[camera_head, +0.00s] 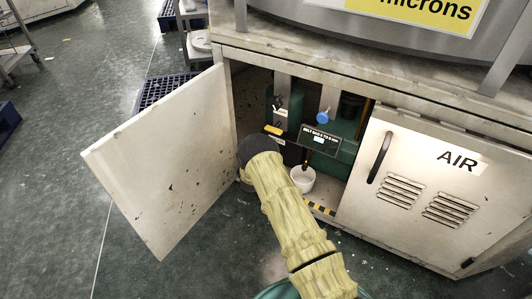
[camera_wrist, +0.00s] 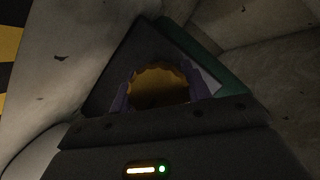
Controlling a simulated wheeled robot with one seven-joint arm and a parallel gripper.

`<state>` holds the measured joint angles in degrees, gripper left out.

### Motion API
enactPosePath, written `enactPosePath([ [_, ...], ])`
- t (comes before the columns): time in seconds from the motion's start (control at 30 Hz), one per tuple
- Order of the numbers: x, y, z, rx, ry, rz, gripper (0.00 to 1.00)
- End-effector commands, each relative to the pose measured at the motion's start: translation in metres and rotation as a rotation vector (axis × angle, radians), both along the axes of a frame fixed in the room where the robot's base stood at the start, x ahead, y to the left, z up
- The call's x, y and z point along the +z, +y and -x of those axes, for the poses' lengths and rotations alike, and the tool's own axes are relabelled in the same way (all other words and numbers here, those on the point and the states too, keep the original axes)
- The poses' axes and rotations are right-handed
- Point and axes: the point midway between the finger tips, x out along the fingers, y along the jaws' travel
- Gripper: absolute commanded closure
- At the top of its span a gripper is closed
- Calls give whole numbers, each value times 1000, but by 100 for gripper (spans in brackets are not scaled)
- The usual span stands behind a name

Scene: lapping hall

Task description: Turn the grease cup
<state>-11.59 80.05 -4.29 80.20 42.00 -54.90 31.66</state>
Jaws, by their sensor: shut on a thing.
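The grease cup (camera_wrist: 160,84) shows in the wrist view as a round, brass-coloured cap with a scalloped edge. My gripper (camera_wrist: 159,92) is shut on it, with a purple pad on either side of the cap. In the head view my arm, in a yellowish sleeve, reaches into the left side of the open cabinet (camera_head: 228,62). The dark wrist end covers the spot there, so the fingers and grease cup are hidden in that view.
The open left door (camera_head: 160,165) stands left of my arm. The closed AIR door (camera_head: 430,185) is at right.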

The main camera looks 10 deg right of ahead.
Motion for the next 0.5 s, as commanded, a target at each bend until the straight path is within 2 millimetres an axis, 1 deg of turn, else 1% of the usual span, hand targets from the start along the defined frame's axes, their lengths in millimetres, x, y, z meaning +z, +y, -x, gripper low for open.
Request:
enactPosePath([
  [0.23,-2,-1,2,-3,-49,-63,75],
  [0.5,-2,-1,2,-3,-59,-72,75],
])
